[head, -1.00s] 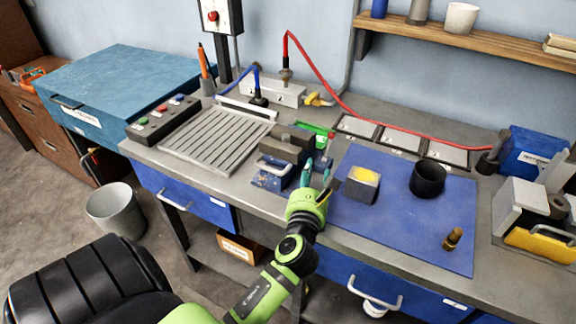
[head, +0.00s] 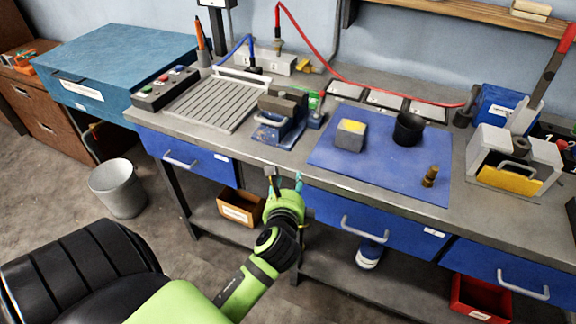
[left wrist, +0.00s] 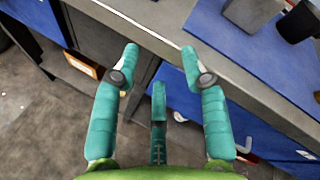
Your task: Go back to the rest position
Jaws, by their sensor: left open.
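My left gripper (head: 285,187) is in front of the workbench (head: 245,150), near its front edge, over the gap between the drawer fronts. In the left wrist view its teal fingers (left wrist: 158,65) are spread wide with nothing between them. The bench edge lies beyond the fingertips there. My right gripper is not in view.
A blue mat (head: 330,160) on the bench holds a grey block with a yellow top (head: 350,134), a black cup (head: 408,129) and a brass piece (head: 430,176). A vise (head: 282,116) stands left of the mat. A bin (head: 118,188) stands on the floor.

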